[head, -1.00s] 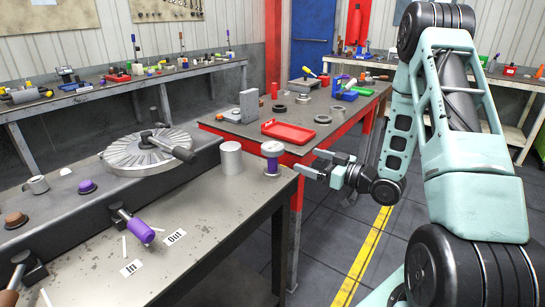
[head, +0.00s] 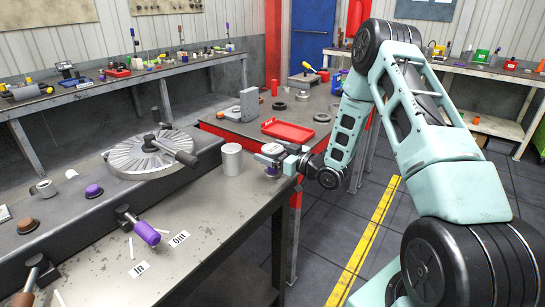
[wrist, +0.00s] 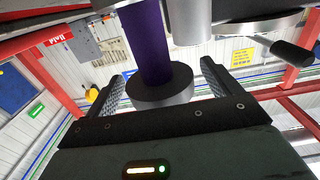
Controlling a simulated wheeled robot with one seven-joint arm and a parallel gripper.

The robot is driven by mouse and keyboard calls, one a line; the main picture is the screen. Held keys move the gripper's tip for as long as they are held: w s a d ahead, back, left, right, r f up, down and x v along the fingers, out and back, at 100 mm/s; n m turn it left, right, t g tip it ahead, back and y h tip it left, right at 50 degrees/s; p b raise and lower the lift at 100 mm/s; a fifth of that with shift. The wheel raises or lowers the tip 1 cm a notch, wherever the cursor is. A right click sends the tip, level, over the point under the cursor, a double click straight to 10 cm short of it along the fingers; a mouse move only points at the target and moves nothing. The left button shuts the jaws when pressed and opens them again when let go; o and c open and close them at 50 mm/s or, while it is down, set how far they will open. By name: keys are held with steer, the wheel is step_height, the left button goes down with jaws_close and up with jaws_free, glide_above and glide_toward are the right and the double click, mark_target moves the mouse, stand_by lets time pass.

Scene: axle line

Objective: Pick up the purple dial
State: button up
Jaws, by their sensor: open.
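The purple dial (head: 271,170) stands upright near the right corner of the metal bench (head: 205,218). It has a purple stem and a pale disc on top. My gripper (head: 284,161) is level with it, reaching in from the right. In the wrist view the purple stem (wrist: 148,45) and its dark grey disc (wrist: 160,92) show between the two fingers of my open gripper (wrist: 163,78). Gaps show on both sides, and I cannot tell whether either finger touches it. My fingertips partly hide the dial in the head view.
A grey cylinder (head: 232,159) stands just left of the dial. A round slotted plate (head: 150,152), a purple knob (head: 94,190) and a purple-handled lever (head: 146,232) are further left. Behind is a red table with a red tray (head: 281,128).

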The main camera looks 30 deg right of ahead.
steer(key=shift+w, duration=0.1)
steer(key=c, duration=1.3)
steer(key=shift+o, duration=0.2)
steer(key=shift+r, duration=0.1)
